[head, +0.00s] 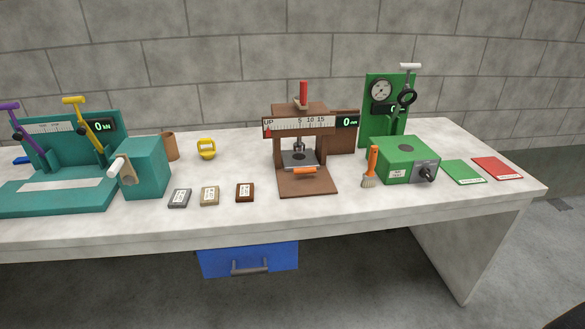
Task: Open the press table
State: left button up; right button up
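A brown press (300,118) stands near the middle of the white bench in the head view. It has a red lever (303,94) upright on top, a scale marked "UP" with a red pointer at its left end, and a lit display at the right. Inside its frame a grey plate (299,159) sits under a small metal tool. An orange handle (303,171) is at the front of the plate, above the brown base (308,185). I cannot tell how far the plate is slid out. Neither of my grippers is in view.
Left of the press are teal equipment (145,165) with levers, a yellow ring-shaped object (206,148) and three small blocks (209,195). Right are an orange brush (371,163), a green box (408,158), a green gauge stand (376,110) and green and red cards. A blue drawer (248,259) hangs below.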

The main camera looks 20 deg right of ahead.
aim_at(306, 162)
jog(key=i+l+z, duration=0.25)
jog(key=l, duration=0.3)
jog(key=i+l+z, duration=0.25)
jog(key=l, duration=0.3)
jog(key=i+l+z, duration=0.25)
jog(key=l, duration=0.25)
jog(key=i, duration=0.1)
